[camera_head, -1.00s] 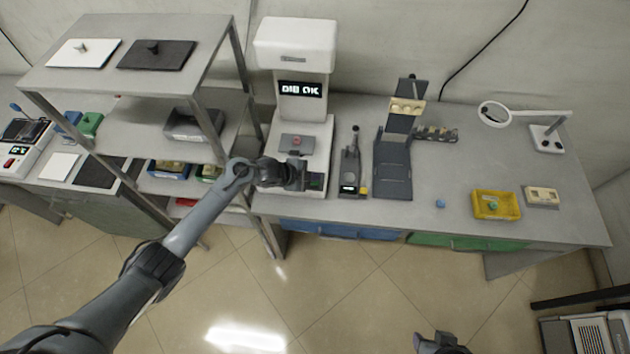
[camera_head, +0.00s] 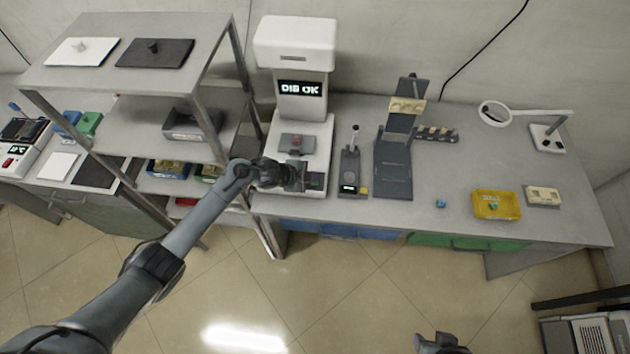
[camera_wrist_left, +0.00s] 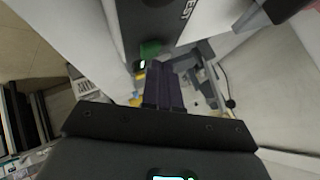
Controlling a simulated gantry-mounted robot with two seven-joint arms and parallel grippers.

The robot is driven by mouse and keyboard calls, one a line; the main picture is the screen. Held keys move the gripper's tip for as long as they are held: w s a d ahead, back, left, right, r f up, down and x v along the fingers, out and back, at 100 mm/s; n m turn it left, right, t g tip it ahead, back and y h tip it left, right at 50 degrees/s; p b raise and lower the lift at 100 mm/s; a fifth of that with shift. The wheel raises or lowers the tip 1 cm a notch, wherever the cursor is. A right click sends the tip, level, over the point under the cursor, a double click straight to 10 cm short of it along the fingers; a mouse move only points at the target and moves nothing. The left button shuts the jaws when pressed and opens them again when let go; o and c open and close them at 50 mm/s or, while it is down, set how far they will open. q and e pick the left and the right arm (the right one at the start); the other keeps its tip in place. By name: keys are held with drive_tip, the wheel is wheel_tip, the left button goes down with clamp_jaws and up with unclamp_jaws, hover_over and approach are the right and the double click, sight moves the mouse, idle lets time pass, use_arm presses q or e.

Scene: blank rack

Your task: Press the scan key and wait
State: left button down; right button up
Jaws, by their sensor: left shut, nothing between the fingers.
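The white machine (camera_head: 296,45) stands on the bench with a lit display (camera_head: 300,89) that seems to read "DIB OK". A small grey part with a reddish top (camera_head: 297,144) sits on its base. A green key (camera_head: 316,181) is at the front of the base; a green patch also shows in the left wrist view (camera_wrist_left: 150,49). My left gripper (camera_head: 300,179) is shut and empty, just left of the green key. Its shut fingers show in the left wrist view (camera_wrist_left: 164,88), apart from the green patch. My right gripper (camera_head: 440,343) is only partly in view at the bottom edge.
A grey shelf rack (camera_head: 215,60) stands close left of the machine, beside my left arm. A dark handheld tool in a stand (camera_head: 349,170) and a dark upright fixture (camera_head: 393,170) are to the right. A yellow bin (camera_head: 496,205) and a magnifier lamp (camera_head: 495,114) stand farther right.

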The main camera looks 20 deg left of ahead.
use_arm(q)
drive_tip(key=shift+f+b, duration=0.35)
drive_tip(key=shift+f, duration=0.1)
idle(0.6)
drive_tip(key=shift+r, duration=0.1)
drive_tip(key=shift+r+p, duration=0.8)
drive_tip(key=shift+p, duration=0.05)
drive_tip(key=shift+r, duration=0.1)
wheel_tip(320, 180, up, 5)
drive_tip(key=p, duration=0.4)
drive_tip(key=shift+p, duration=0.3)
drive_tip(key=shift+f, duration=0.2)
idle(0.3)
